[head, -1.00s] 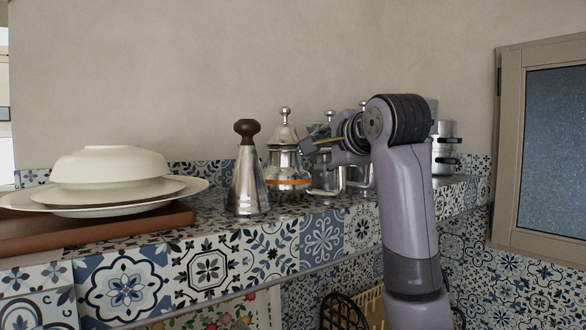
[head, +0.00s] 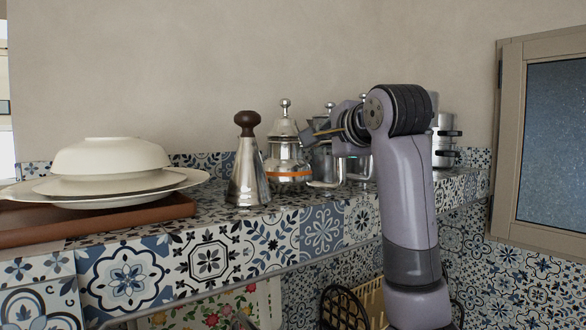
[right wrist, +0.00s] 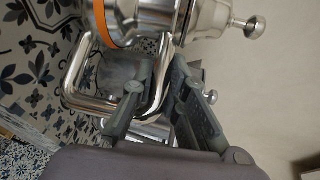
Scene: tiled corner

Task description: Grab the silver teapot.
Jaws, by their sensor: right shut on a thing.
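The silver teapot (head: 289,155), with an orange band and a domed lid with a knob, stands on the tiled counter. In the right wrist view its body (right wrist: 185,18) is cut off at the top edge. My right gripper (head: 308,134) is beside the teapot's right side in the head view. In the right wrist view its fingers (right wrist: 160,90) are shut on the silver handle (right wrist: 156,85) of the teapot. Its arm hides part of the metal ware behind it. My left gripper is not in view.
A silver cone-shaped vessel with a brown knob (head: 247,172) stands close left of the teapot. More metal pots (head: 444,140) stand behind and right of my arm. Stacked white dishes (head: 110,172) sit on a brown tray (head: 95,225) at left. A wall rises behind.

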